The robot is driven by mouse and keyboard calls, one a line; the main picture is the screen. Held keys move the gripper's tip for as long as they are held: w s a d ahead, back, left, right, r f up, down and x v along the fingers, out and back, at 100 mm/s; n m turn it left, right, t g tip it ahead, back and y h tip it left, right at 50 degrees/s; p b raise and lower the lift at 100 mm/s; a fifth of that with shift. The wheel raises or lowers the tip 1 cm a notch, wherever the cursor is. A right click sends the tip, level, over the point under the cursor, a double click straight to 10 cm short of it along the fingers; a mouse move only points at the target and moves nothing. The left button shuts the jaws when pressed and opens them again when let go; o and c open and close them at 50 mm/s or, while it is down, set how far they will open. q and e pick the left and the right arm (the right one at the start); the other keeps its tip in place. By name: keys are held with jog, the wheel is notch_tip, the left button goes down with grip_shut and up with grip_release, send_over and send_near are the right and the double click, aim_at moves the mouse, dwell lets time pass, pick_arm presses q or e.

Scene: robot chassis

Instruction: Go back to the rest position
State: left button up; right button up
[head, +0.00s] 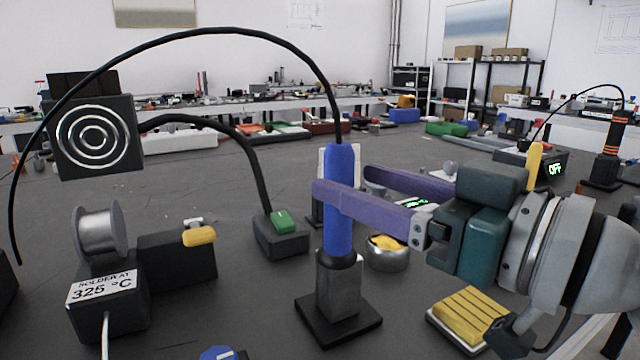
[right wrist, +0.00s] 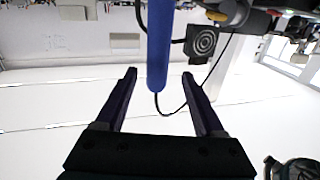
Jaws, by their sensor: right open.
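My right gripper (head: 343,181) comes in from the right with its two purple fingers apart. A blue soldering iron handle (head: 340,222) stands upright in a grey metal holder (head: 338,285) on a black square base, with a black cable arching from its top to the left. The near finger overlaps the handle in the head view. In the right wrist view the blue handle (right wrist: 158,45) lies between the tips of the open right gripper (right wrist: 160,75), with a gap on each side. My left gripper is not in view.
On the dark table, a solder spool (head: 98,232) and a box labelled 325 °C (head: 108,305) stand left. A fume fan (head: 95,138) rises behind them. A tin (head: 388,256) and a yellow sponge tray (head: 468,318) are near my right gripper. The table's back middle is mostly clear.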

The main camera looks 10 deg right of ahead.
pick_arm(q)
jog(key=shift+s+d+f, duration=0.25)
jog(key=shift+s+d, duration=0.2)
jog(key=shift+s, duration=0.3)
pick_arm(e)
jog(key=shift+s+d, duration=0.15)
jog(key=shift+s, duration=0.2)
jog(key=shift+r, duration=0.1)
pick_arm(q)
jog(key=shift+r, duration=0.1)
pick_arm(e)
jog(key=shift+w+r, duration=0.1)
